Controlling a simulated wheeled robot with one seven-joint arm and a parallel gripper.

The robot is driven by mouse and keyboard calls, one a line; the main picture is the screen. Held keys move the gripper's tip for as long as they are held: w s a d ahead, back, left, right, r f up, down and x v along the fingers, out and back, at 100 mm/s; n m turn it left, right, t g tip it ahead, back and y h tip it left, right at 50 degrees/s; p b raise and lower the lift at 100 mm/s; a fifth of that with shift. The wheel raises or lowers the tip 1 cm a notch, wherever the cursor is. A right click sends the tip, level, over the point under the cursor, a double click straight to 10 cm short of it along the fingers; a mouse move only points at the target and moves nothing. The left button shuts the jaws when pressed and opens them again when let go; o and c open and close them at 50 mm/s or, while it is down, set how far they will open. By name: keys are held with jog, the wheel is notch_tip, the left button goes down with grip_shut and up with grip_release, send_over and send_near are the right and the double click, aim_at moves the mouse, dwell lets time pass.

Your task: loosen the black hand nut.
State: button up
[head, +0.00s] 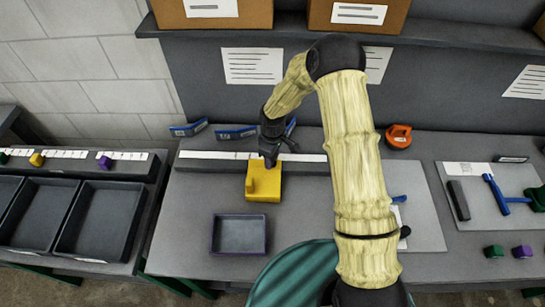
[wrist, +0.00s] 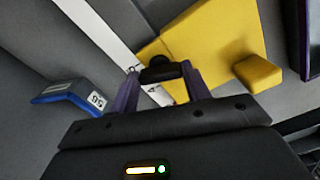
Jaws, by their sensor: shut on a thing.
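The black hand nut (wrist: 160,70) shows in the wrist view between the two purple fingertips, beside the yellow block (wrist: 215,40). My gripper (wrist: 160,85) is shut on the nut, with one finger on each side of it. In the head view my gripper (head: 269,160) reaches down to the back edge of the yellow block (head: 264,190). The nut is hidden there behind my gripper. The block stands on the grey bench against a white-marked rail and has a raised yellow knob on its left part.
A purple-rimmed tray (head: 239,234) lies in front of the block. A blue tag numbered 56 (wrist: 75,95) lies near my gripper. An orange object (head: 398,136) sits at the back right. Dark bins (head: 98,220) stand at the left. The bench left of the block is clear.

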jog(key=n, duration=0.4)
jog(key=shift+n, duration=0.3)
dwell(0.4)
jog(key=o, duration=1)
jog(key=shift+r, duration=0.1)
notch_tip(320, 180, up, 17)
jog(key=b, duration=0.3)
jog(key=shift+r, duration=0.1)
